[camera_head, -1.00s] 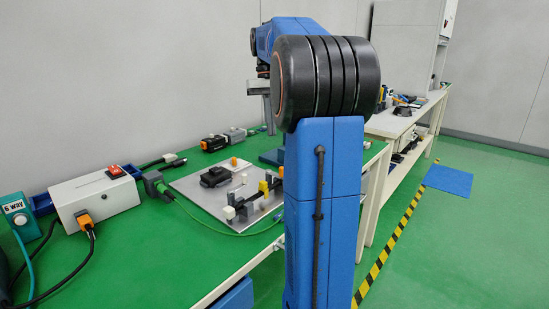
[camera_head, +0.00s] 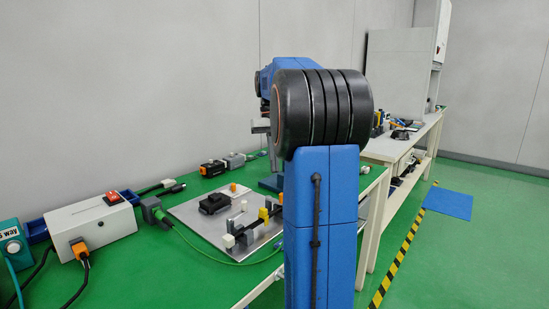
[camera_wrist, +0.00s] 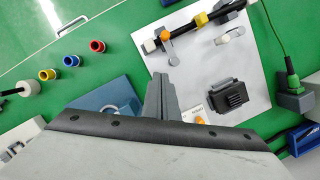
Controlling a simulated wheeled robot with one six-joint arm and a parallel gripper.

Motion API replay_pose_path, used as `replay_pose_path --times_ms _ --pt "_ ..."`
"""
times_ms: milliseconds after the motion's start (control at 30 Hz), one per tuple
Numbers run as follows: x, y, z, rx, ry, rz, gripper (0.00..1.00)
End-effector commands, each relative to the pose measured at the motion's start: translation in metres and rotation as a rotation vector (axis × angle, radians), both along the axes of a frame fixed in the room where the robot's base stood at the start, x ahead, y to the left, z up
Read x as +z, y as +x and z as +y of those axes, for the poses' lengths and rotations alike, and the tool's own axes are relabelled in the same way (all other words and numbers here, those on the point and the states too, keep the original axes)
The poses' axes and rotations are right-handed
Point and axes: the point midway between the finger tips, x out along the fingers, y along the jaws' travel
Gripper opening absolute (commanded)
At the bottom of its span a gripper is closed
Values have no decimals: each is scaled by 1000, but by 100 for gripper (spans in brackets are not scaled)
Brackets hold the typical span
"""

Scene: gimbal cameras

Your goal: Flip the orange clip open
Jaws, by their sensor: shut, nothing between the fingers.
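The orange clip (camera_wrist: 166,36) shows in the wrist view, on the black bar (camera_wrist: 180,35) at the top of the pale plate (camera_wrist: 256,85). In the head view the gripper (camera_head: 262,126) is partly hidden behind my arm.
A yellow clip (camera_wrist: 200,20) sits on the same bar. A black block (camera_wrist: 227,95) and a small orange knob (camera_wrist: 199,120) are on the plate. A blue block (camera_wrist: 100,98) lies left of the gripper. Several coloured rings (camera_wrist: 71,61) stand on the green bench. A green cable (camera_wrist: 278,40) runs at right.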

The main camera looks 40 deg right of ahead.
Motion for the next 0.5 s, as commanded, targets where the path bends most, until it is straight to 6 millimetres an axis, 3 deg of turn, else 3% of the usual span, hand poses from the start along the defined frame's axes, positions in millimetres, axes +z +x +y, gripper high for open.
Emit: replay_pose_path --times_ms 300,500 --pt "-55 -13 7 0 1 3 0" --pt "-54 -34 19 0 -1 -2 0"
